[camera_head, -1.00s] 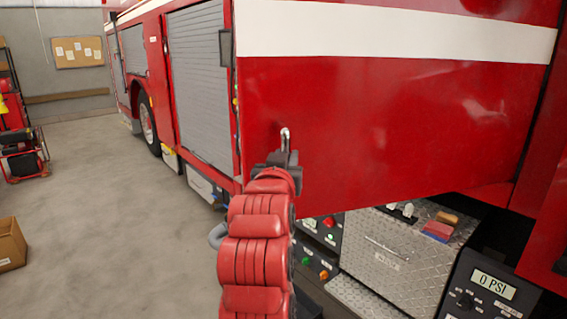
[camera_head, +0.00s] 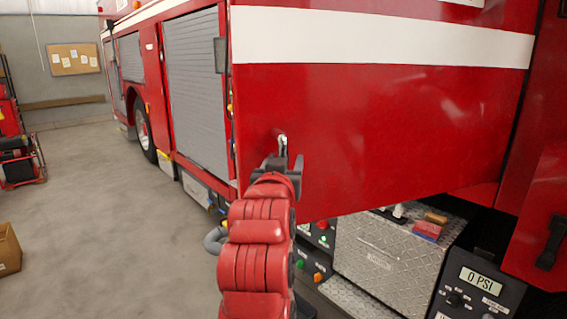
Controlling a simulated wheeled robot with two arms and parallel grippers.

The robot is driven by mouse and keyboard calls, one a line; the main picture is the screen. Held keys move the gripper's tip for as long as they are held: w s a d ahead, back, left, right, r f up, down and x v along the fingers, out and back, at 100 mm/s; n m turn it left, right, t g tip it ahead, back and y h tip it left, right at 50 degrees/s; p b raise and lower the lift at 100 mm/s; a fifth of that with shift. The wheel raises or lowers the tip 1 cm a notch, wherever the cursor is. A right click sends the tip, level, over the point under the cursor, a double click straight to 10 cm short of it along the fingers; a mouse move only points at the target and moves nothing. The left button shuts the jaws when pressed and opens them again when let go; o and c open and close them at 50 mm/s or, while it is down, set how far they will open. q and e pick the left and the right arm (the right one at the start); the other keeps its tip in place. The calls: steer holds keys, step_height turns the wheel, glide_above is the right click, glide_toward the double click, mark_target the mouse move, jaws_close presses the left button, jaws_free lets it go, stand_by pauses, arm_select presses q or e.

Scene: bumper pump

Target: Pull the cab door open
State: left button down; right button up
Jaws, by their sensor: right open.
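The red cab door (camera_head: 400,120), with a white stripe, fills the upper middle of the head view. Its small chrome handle (camera_head: 282,140) is near the lower left of the panel. My right gripper (camera_head: 277,162), on a red segmented arm rising from the bottom, is open at the handle. Its dark fingers overlap the handle's lower part; I cannot tell whether they touch it. The handle's lower end is hidden. My left gripper is out of view.
Below the door are a diamond-plate box (camera_head: 385,262) and a control panel reading 0 PSI (camera_head: 480,279). A black handle (camera_head: 552,241) is on red bodywork at right. A cardboard box (camera_head: 8,250) stands at left. The concrete floor (camera_head: 110,230) between is mostly clear.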

steer(key=shift+a+f, duration=0.1)
steer(key=s+a+b, duration=0.2)
steer(key=s+a, duration=0.1)
steer(key=s, duration=1.4)
steer(key=shift+b, duration=0.4)
